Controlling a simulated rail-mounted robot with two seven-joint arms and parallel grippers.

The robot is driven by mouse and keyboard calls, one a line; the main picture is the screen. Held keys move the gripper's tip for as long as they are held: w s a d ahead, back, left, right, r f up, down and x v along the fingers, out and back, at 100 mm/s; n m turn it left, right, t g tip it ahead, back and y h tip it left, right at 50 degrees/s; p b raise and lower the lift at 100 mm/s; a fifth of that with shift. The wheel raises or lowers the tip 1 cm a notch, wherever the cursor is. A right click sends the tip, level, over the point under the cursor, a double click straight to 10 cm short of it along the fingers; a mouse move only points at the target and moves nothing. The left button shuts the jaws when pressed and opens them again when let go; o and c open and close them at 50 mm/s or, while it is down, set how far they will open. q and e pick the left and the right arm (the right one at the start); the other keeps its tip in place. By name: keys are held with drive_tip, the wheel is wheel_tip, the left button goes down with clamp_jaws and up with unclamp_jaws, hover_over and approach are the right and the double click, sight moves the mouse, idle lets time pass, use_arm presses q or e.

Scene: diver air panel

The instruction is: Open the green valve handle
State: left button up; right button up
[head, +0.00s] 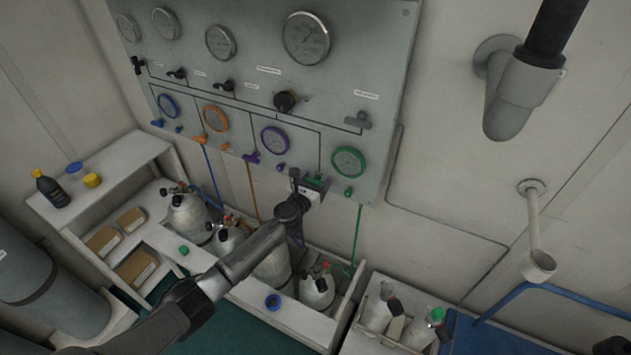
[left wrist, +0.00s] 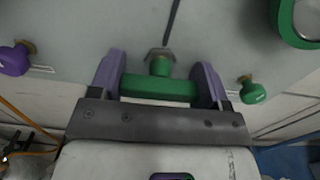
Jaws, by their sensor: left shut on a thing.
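The green valve handle (left wrist: 158,88) is a short bar on a hex fitting on the grey panel. In the left wrist view it lies crosswise to the dark line running up the panel above it. My left gripper (left wrist: 160,80) has one finger at each end of the bar and is shut on it. In the head view the handle (head: 318,182) shows at the panel's lower edge, partly hidden by my left gripper (head: 309,188). My right gripper is not in view.
A green-rimmed gauge (head: 348,161) is above right of the handle, with a small green knob (left wrist: 252,92) close to its right. A purple handle (head: 251,157) and purple knob (left wrist: 14,60) are to the left. Gas cylinders (head: 316,287) stand in a white rack below.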

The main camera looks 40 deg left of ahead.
use_arm(q)
drive_tip(key=n, duration=0.4)
drive_tip(key=shift+b, duration=0.35)
drive_tip(key=n, duration=0.8)
drive_tip(key=shift+b, duration=0.35)
drive_tip(key=shift+n, duration=2)
drive_tip(key=o, duration=0.9)
